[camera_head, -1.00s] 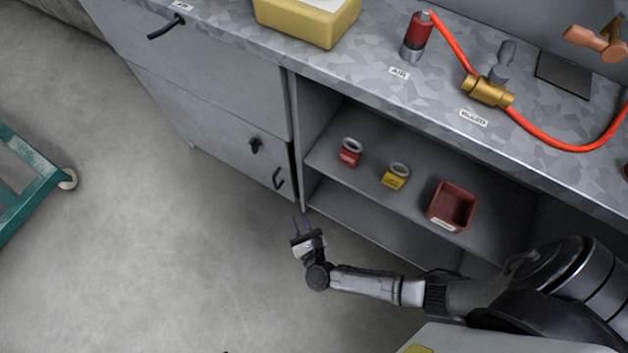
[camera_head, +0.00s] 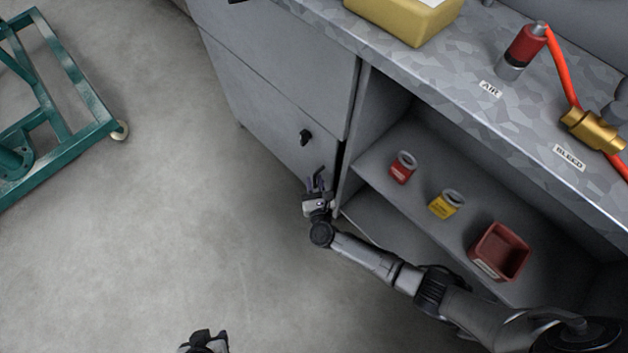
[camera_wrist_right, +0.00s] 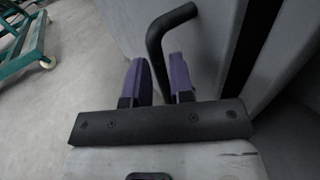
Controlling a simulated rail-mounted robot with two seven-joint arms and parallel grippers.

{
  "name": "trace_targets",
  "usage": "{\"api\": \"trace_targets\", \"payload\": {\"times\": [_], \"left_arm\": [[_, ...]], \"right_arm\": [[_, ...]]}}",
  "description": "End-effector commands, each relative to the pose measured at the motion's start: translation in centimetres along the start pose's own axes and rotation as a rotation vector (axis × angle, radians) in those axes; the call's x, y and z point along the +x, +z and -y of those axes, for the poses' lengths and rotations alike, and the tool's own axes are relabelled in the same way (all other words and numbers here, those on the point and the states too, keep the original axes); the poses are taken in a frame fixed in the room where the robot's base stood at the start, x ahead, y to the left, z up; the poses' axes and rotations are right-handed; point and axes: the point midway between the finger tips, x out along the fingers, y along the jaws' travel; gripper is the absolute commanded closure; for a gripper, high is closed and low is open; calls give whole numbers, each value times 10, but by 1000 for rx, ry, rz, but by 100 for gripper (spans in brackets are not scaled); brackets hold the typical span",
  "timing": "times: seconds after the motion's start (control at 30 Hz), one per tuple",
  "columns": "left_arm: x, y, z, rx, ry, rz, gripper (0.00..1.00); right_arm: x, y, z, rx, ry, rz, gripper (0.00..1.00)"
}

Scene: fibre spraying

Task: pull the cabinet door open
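The grey cabinet door (camera_head: 262,128) is the lower panel left of the open shelves, and looks flush with the cabinet front. Its black bar handle (camera_wrist_right: 157,48) shows in the right wrist view; in the head view my gripper largely hides it. My right gripper (camera_head: 317,183) is at the handle near the door's right edge. In the right wrist view its purple fingers (camera_wrist_right: 158,80) stand apart, with the handle bar between them; firm contact is not clear. My left gripper (camera_head: 205,343) is partly visible at the bottom edge, low over the floor; its fingers are unclear.
A green wheeled frame (camera_head: 62,120) stands left. The floor before the door is clear.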

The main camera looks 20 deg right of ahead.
Motion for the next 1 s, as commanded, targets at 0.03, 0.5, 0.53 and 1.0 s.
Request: {"api": "trace_targets", "payload": {"times": [0.03, 0.5, 0.53, 1.0], "left_arm": [[3, -1, 0, 0, 0, -3, 62], [4, 0, 2, 5, -6, -3, 62], [4, 0, 2, 7, -7, -3, 62], [4, 0, 4, 11, -10, -2, 62]], "right_arm": [[4, -1, 0, -1, 0, 1, 78], [12, 0, 0, -1, -1, -1, 78], [12, 0, 0, -1, -1, -1, 80], [11, 0, 0, -1, -1, -1, 100]]}}
